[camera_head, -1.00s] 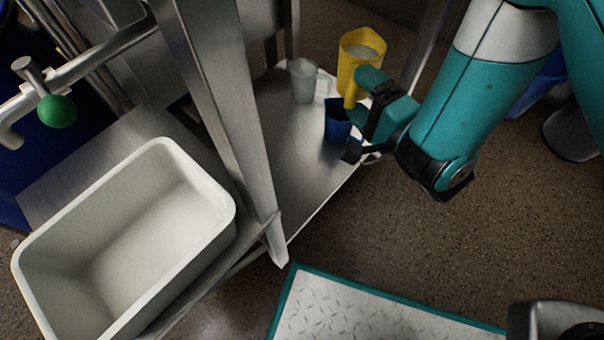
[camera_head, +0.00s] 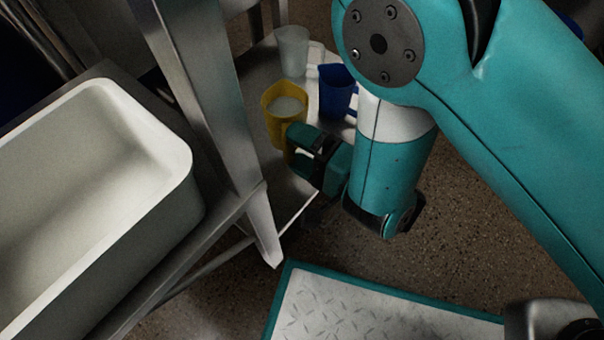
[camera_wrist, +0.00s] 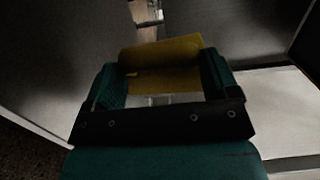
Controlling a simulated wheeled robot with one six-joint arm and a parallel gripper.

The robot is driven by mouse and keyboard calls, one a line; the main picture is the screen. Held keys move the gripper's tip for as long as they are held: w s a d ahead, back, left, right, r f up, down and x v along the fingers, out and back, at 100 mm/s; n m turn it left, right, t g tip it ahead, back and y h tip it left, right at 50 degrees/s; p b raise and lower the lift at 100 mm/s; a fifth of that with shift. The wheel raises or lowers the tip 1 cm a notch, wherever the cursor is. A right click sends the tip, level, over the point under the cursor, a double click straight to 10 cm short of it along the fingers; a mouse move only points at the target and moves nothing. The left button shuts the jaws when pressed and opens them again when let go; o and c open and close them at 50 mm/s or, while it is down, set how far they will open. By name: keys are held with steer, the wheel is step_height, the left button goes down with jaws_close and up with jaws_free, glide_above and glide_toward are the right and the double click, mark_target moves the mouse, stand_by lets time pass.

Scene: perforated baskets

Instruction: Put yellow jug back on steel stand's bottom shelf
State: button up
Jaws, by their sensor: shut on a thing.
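The yellow jug (camera_head: 271,119) is upright over the front part of the steel stand's bottom shelf (camera_head: 262,68). I cannot tell whether its base touches the shelf. My gripper (camera_head: 291,146) is shut on the jug from its lower right side. In the wrist view the yellow jug (camera_wrist: 160,62) shows between the two green fingers of my gripper (camera_wrist: 165,85). The jug's lower part is partly hidden by my gripper.
A grey-white cup (camera_head: 292,50) and a blue jug (camera_head: 334,90) stand behind it on the shelf. A stand leg (camera_head: 205,90) rises close to its left. A big white tub (camera_head: 150,125) stands at the left. A teal-edged plate (camera_head: 370,310) lies in front.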

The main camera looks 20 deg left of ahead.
steer(key=shift+f+b, duration=1.6)
steer(key=shift+f, duration=1.1)
steer(key=o, duration=1.1)
steer(key=shift+o, duration=0.2)
steer(key=shift+r, duration=0.15)
